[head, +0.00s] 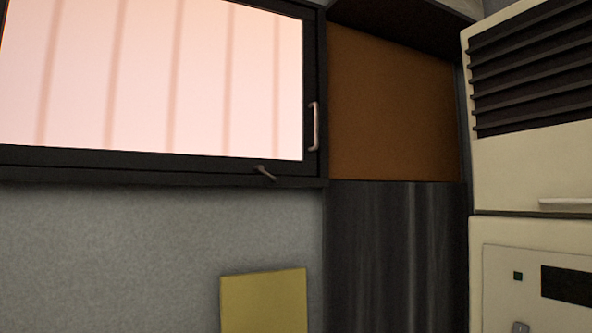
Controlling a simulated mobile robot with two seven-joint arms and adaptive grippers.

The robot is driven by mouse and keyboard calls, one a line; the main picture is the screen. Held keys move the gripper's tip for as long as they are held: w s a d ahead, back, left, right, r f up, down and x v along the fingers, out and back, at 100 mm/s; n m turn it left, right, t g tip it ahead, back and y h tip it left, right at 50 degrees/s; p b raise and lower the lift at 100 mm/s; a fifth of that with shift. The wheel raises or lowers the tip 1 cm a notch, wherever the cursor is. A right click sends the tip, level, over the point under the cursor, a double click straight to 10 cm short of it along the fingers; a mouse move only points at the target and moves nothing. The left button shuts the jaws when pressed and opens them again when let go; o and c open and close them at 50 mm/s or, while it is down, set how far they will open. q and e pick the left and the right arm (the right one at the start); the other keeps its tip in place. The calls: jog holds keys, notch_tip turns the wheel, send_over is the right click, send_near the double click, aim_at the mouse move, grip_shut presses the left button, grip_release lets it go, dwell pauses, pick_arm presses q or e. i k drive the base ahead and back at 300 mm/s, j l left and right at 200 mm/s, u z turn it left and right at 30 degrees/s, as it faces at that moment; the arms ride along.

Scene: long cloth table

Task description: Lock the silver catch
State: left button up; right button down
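A small silver catch (265,173) sits on the lower rail of the dark window frame (150,165), left of the frame's lower right corner. Its lever slants down to the right. It is too small to tell whether it is locked. A pale upright pull handle (315,126) is on the right side of the same frame. The window looks closed. Neither of my grippers is in view.
A yellow panel (264,301) stands against the grey wall below the window. A brown board (390,105) and dark panelling (395,255) fill the corner. A cream cabinet (530,175) with dark louvres stands at the right.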

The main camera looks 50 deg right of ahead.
aim_at(260, 168)
jog(key=l+z, duration=0.1)
jog(key=z, duration=1.2)
